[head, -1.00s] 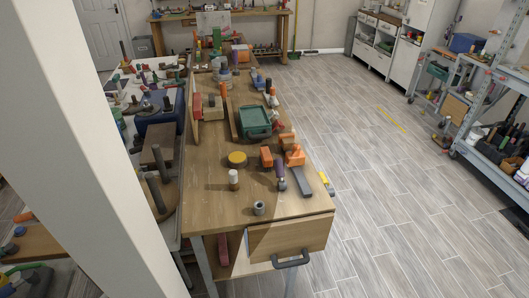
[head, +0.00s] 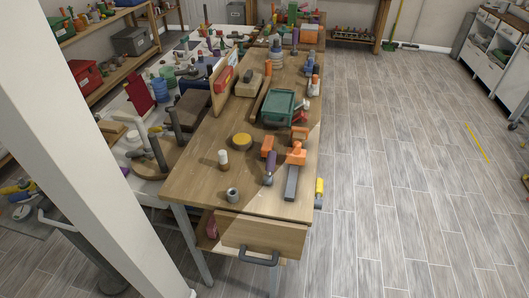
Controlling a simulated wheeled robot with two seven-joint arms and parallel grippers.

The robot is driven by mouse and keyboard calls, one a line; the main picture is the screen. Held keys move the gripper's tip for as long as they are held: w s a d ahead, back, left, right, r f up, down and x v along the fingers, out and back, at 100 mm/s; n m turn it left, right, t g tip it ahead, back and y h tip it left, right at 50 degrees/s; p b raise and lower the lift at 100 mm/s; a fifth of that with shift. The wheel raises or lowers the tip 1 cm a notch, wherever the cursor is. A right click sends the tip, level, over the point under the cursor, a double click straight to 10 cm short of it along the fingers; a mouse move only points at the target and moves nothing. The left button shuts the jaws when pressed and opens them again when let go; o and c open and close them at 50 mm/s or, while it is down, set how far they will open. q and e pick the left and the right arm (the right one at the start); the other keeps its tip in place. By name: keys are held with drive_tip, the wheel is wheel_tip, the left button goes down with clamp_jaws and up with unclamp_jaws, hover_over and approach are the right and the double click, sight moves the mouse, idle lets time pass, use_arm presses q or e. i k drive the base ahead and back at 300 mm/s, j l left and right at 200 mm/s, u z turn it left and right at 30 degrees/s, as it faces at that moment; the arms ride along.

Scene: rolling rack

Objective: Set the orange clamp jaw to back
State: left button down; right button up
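An orange clamp jaw (head: 296,155) sits at the far end of a grey bar (head: 291,183) lying on the wooden workbench (head: 196,190), near its right edge. Another orange block (head: 268,146) lies just left of it, with a purple-handled tool (head: 270,166) in front. A further orange piece (head: 300,133) is behind the jaw. Which of these pieces belong to one clamp is hard to tell at this size. Neither of my grippers is in view.
A green box (head: 279,106), a yellow disc (head: 242,141), a white cylinder (head: 223,159) and a grey ring (head: 232,194) stand on the workbench. An open drawer (head: 262,234) juts from its front. The floor (head: 400,170) to the right is mostly clear.

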sight(295, 154)
drive_tip(key=i+l, duration=0.4)
drive_tip(key=l, duration=0.2)
drive_tip(key=i+l, duration=0.15)
drive_tip(key=l, duration=0.2)
drive_tip(key=i, duration=0.4)
